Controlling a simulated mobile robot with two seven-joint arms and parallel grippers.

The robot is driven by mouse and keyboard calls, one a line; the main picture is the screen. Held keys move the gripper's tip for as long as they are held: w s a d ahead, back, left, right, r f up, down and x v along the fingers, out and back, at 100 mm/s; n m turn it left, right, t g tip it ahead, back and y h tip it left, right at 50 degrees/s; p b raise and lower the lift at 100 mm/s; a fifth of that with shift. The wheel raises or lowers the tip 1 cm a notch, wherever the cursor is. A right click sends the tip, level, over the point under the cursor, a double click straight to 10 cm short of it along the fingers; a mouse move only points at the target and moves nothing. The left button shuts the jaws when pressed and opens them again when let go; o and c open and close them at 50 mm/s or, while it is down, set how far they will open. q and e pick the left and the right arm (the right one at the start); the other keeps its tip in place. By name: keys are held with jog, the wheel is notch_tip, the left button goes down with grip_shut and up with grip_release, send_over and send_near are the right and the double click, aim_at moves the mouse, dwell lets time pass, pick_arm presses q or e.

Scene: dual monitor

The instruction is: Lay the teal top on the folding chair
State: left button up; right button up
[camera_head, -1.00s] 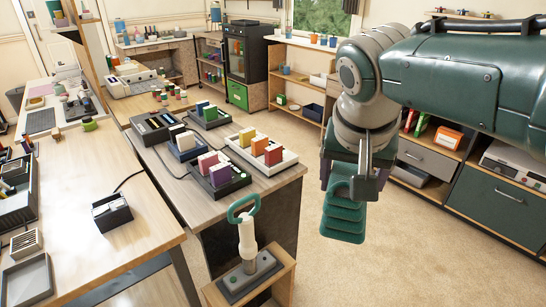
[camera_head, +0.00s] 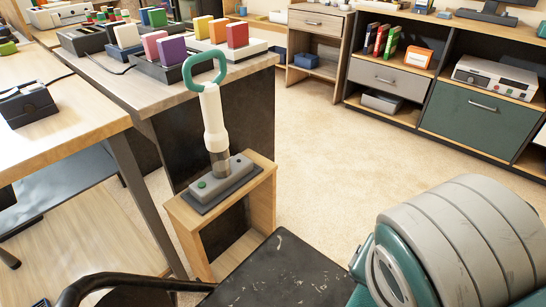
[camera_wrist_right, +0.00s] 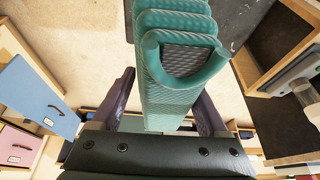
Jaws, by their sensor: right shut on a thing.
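The teal top (camera_wrist_right: 180,65) is a ribbed, folded piece with a rounded neck opening, seen in the right wrist view. My right gripper (camera_wrist_right: 165,88) is shut on it, with a dark purple finger on each side. The folding chair (camera_head: 275,272) shows at the bottom of the head view as a scuffed black seat with a curved black tube at its left. A dark scuffed surface, likely its seat (camera_wrist_right: 235,20), shows beyond the top in the wrist view. I cannot tell their gap. My right gripper and the top are outside the head view; my left gripper is not in view.
A small wooden stand (camera_head: 262,205) with a white, teal-handled device (camera_head: 212,115) stands just behind the chair. A workbench (camera_head: 150,92) with colored blocks is at upper left. Open carpet (camera_head: 330,150) lies right of the stand; cabinets (camera_head: 480,115) line the back right.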

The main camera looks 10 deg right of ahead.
jog(key=shift+s+d+f+b, duration=0.5)
jog(key=shift+s+d+f, duration=0.2)
jog(key=shift+f, duration=0.2)
notch_tip(320, 180, down, 14)
jog(key=b, duration=0.8)
jog(key=shift+f, duration=0.2)
notch_tip(320, 180, down, 5)
jog(key=b, duration=0.3)
jog(key=shift+r, duration=0.1)
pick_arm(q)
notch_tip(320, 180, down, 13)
pick_arm(e)
jog(key=shift+r, duration=0.1)
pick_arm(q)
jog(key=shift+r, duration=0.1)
pick_arm(e)
jog(key=o, duration=1.4)
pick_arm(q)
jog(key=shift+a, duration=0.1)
